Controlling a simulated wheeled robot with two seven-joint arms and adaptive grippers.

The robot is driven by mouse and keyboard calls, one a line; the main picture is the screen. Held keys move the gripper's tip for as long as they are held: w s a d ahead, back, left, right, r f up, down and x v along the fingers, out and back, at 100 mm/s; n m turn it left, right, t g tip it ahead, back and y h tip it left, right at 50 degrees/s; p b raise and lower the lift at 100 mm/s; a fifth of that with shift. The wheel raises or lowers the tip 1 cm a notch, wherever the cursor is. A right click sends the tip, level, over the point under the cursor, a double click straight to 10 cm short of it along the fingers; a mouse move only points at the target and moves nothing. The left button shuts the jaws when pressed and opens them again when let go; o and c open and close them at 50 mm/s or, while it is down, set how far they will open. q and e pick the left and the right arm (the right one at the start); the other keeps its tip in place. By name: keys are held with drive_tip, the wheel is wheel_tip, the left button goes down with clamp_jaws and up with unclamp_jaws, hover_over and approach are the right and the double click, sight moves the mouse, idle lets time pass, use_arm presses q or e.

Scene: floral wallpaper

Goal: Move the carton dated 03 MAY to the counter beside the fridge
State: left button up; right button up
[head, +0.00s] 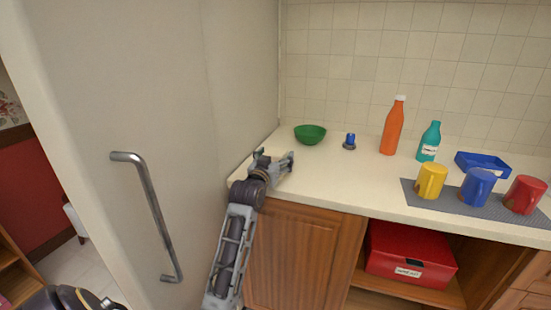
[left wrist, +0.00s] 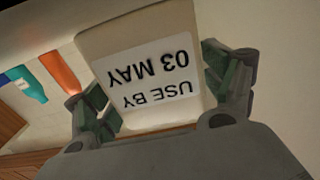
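The carton (left wrist: 145,30) is cream, with a white label that reads USE BY 03 MAY, upside down in the left wrist view. My left gripper (left wrist: 163,85) has one finger against each side of it and looks shut on it. In the head view my left gripper (head: 275,162) is over the left end of the counter (head: 340,170), close beside the fridge (head: 170,90). I cannot make out the carton there, nor whether its base touches the counter. My right gripper is not in view.
A green bowl (head: 310,134) and a small blue-topped item (head: 349,141) stand behind and right of my gripper. An orange bottle (head: 393,128), teal bottle (head: 429,142), blue tray (head: 483,164) and several mugs are farther right. The counter's front middle is clear.

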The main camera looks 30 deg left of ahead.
use_arm(q)
drive_tip(key=shift+r, duration=0.1)
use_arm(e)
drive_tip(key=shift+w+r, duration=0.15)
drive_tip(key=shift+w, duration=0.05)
use_arm(q)
drive_tip(key=shift+s, duration=0.1)
drive_tip(key=shift+s+d, duration=0.1)
drive_tip(key=shift+s, duration=0.35)
drive_tip(key=shift+s+d, duration=0.2)
drive_tip(key=shift+s, duration=0.5)
drive_tip(key=shift+s+d+p, duration=0.15)
drive_tip(key=shift+s+p, duration=0.2)
drive_tip(key=shift+s, duration=0.3)
drive_tip(key=shift+v, duration=1.7)
drive_tip(key=shift+s, duration=0.1)
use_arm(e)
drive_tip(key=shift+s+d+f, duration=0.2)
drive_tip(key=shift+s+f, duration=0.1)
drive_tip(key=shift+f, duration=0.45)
